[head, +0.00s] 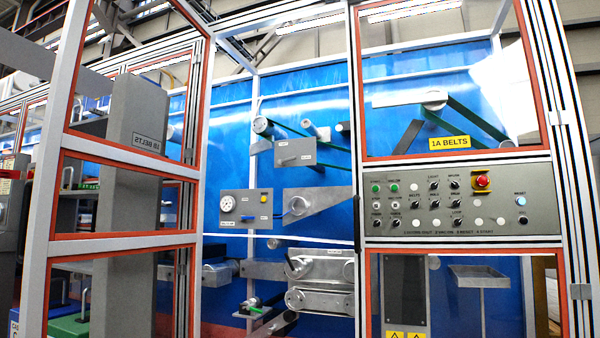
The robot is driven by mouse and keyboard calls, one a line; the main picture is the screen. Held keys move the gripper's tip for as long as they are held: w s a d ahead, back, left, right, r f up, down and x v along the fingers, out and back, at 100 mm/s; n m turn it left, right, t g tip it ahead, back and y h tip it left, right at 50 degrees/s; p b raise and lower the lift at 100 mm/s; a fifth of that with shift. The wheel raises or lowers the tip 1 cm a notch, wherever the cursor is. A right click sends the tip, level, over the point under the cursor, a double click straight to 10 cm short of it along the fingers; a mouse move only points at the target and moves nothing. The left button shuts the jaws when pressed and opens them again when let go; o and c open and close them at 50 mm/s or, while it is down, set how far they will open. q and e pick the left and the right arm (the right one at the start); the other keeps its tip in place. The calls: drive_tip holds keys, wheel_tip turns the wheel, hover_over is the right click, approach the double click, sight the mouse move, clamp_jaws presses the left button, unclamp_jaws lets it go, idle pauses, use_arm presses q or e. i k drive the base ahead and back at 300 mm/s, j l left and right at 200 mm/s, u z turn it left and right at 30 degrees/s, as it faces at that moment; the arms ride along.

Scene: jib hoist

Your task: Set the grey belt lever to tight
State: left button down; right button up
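A grey plate (309,151) with small lettering near its top and bottom edges is mounted inside the open bay, left of centre. A short grey lever (287,160) seems to lie across this plate, pointing left. The lettering is too small to read, so I cannot tell which setting it is at. Dark green belts (322,144) run over metal rollers (262,125) just above and behind the plate. A yellow label (450,143) reading "1A BELTS" is on the window at right. Neither of my grippers shows in the head view.
An orange-edged framed door (125,195) stands left of the bay. A control panel (460,200) with knobs and a red button (483,181) is at right. Below the plate are a gauge box (247,208) and metal rollers (325,300). The bay's front opening looks clear.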

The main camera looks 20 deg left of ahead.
sight(282, 162)
drive_tip(key=i+j+z, duration=0.2)
drive_tip(key=i+j, duration=0.95)
drive_tip(key=i+j+z, duration=0.15)
drive_tip(key=i+j, duration=1.15)
